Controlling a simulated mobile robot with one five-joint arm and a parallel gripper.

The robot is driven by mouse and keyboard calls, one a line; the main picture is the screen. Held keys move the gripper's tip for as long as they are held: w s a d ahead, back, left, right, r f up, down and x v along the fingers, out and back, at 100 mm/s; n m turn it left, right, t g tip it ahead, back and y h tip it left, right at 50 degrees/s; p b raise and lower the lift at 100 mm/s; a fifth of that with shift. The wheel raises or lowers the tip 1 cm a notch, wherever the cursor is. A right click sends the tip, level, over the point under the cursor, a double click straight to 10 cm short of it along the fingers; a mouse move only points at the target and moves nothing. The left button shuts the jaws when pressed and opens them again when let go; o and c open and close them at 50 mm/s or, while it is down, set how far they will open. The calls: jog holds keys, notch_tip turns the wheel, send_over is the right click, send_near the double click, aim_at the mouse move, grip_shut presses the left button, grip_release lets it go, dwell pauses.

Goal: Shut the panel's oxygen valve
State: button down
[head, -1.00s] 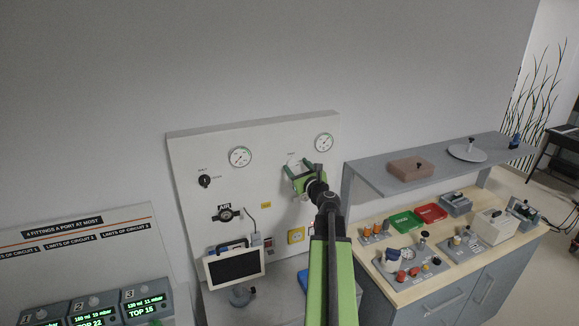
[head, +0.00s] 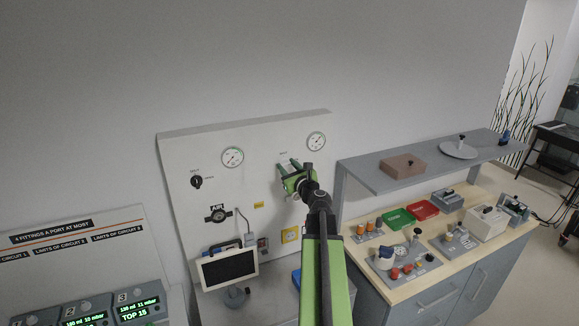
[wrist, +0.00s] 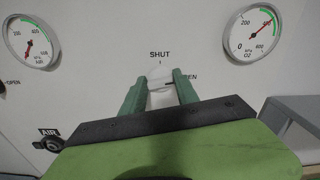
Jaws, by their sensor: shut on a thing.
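The oxygen valve is a pale knob (wrist: 160,74) on the white wall panel (head: 180,150). A SHUT label stands above it and an OPEN label, partly covered, to its right. My gripper (wrist: 158,88) has its two green fingers on either side of the knob, shut on it. A short dark mark shows at the knob's right side, toward OPEN; its exact angle is hard to tell. The O2 gauge (wrist: 253,32) at upper right has its red needle pointing up and right. In the head view my gripper (head: 288,169) is at the panel and hides the knob.
A second gauge (head: 232,157), a black knob (head: 197,182) and a fitting marked AIR (head: 218,214) are on the panel's left. A screen (head: 229,268) stands below. A grey shelf (head: 440,163) and a cluttered bench (head: 400,292) are close on the right.

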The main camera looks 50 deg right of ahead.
jog(key=shift+s+n, duration=0.1)
jog(key=shift+n, duration=0.4)
jog(key=n, duration=0.3)
jog(key=shift+f, duration=0.1)
jog(key=n, duration=0.3)
jog(key=shift+a+n, duration=0.1)
jog(key=shift+n, duration=0.3)
jog(key=n, duration=0.4)
jog(key=shift+f, duration=0.1)
jog(key=shift+n, duration=1.8)
jog(key=shift+f+n, duration=0.1)
jog(key=shift+n, duration=0.2)
jog(key=c, duration=0.9)
grip_release()
